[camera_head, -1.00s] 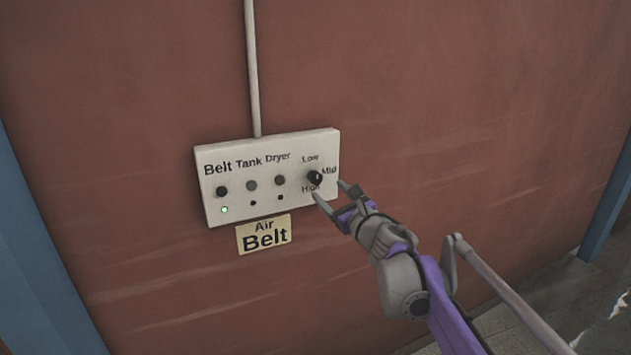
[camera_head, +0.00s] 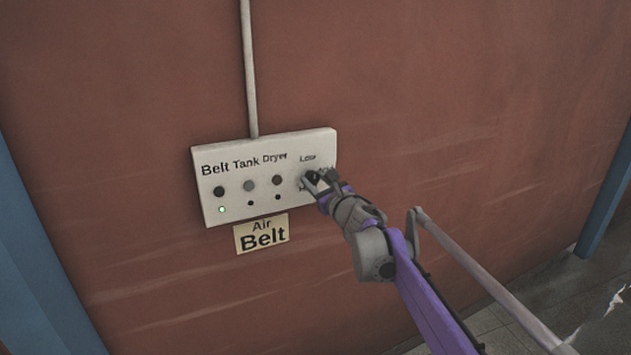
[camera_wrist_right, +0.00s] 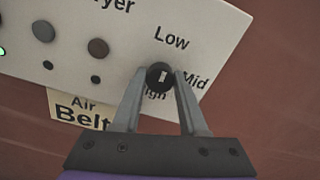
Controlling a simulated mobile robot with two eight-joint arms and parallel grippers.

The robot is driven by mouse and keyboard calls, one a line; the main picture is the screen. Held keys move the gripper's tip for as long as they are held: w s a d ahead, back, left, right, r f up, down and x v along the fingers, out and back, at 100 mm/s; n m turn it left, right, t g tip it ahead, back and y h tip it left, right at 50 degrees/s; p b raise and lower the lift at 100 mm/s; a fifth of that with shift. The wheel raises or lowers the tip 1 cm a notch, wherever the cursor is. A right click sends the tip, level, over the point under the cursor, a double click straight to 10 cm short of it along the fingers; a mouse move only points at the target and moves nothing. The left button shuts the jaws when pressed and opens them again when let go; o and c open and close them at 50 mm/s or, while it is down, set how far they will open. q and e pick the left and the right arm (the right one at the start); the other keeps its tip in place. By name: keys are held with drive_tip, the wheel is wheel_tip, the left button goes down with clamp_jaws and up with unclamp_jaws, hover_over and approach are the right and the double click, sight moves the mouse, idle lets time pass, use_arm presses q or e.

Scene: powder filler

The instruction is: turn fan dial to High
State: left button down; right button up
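The fan dial (camera_head: 312,176) is a small black knob at the right end of a white control panel (camera_head: 240,208). Low, Mid and High labels surround it. In the right wrist view the dial (camera_wrist_right: 159,77) shows a white mark, and the High label is partly covered by a finger. My right gripper (camera_head: 318,180) is at the panel with one finger on each side of the dial. In the wrist view the fingertips of my right gripper (camera_wrist_right: 160,74) are close around the knob and appear to touch its sides. My left gripper is not in view.
Belt, Tank and Dryer buttons line the panel, with a green light (camera_head: 222,210) lit under Belt. An Air Belt sign (camera_head: 262,234) hangs below. A pipe (camera_head: 249,70) runs up the brown wall. Blue posts (camera_head: 602,205) stand at both sides.

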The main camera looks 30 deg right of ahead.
clamp_jaws()
